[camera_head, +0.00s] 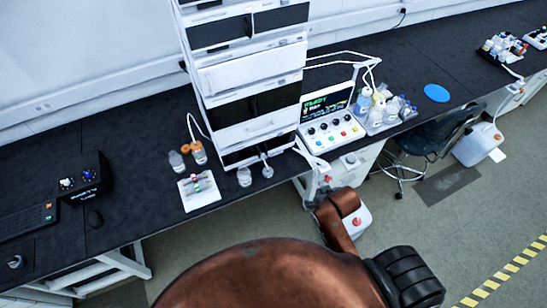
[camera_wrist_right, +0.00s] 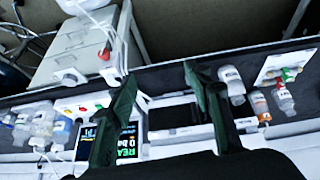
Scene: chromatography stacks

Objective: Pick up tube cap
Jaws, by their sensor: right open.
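Small red and green caps or tube ends lie on a white plate (camera_head: 188,204) on the black bench, left of the instrument stack. They are too small to tell apart clearly. In the right wrist view the plate (camera_wrist_right: 273,63) is at the upper right, with a green piece (camera_wrist_right: 290,73) on it and a red-topped vial (camera_wrist_right: 283,98) below. My right gripper (camera_wrist_right: 160,75) is open, its two dark green fingers apart with nothing between them. It is apart from the plate, which lies to the right of its fingers. My left gripper is not in view.
The white chromatography stack (camera_head: 250,80) stands in the middle of the bench. Orange-capped (camera_head: 198,153) and clear bottles (camera_head: 244,177) stand near its foot. A control panel (camera_head: 332,132) and a tray of bottles (camera_head: 380,112) are to its right. A black box (camera_head: 82,182) stands at left.

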